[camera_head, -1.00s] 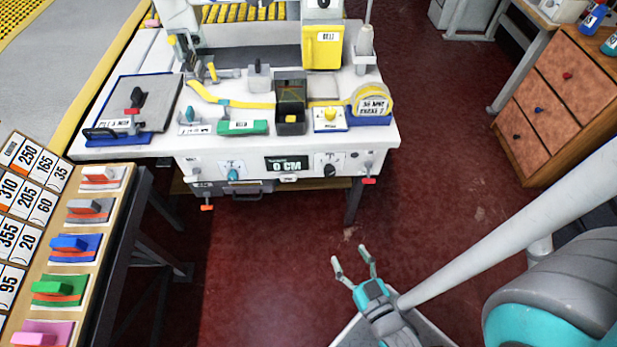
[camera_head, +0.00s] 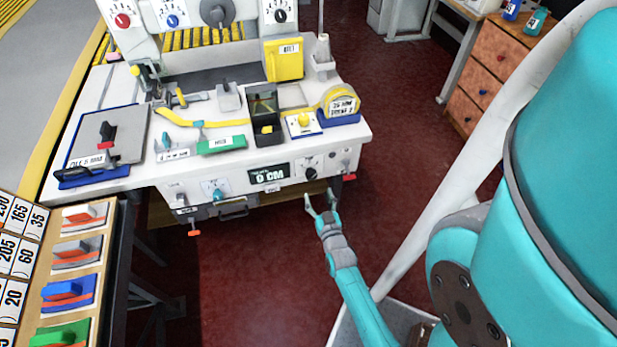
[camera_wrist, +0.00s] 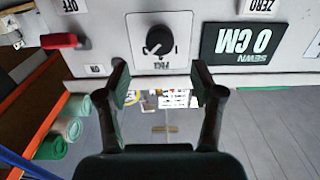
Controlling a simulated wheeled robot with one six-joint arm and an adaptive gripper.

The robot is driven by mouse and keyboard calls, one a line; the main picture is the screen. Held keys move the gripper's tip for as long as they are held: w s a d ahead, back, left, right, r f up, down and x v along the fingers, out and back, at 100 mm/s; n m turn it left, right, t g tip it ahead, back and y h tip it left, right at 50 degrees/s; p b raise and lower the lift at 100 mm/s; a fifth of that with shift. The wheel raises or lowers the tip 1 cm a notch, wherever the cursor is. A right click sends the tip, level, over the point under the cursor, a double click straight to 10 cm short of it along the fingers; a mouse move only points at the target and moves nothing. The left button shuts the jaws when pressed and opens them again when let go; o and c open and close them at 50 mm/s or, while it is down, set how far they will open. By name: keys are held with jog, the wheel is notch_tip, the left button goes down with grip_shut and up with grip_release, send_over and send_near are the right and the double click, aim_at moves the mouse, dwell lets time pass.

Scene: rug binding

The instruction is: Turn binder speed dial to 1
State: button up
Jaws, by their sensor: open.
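A black dial (camera_head: 311,171) sits on a white plate at the right of the machine's front panel, right of the "0 CM" display (camera_head: 269,174). In the wrist view this dial (camera_wrist: 160,40) is upside down, with marks around it and a label too small to read surely. I cannot tell whether it is the binder speed dial. My gripper (camera_head: 320,203) is open and empty, just below and in front of it. In the wrist view my gripper's fingers (camera_wrist: 162,85) stand apart on either side below the dial, not touching it.
A teal dial (camera_head: 217,195) is at the panel's left. A red switch lever (camera_wrist: 62,41) marked ON and OFF stands beside the black dial. Red, blue and black dials (camera_head: 172,19) are on the upper machine.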

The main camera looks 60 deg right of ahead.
aim_at(312, 177)
jog(key=x, duration=0.9)
jog(key=c, duration=1.2)
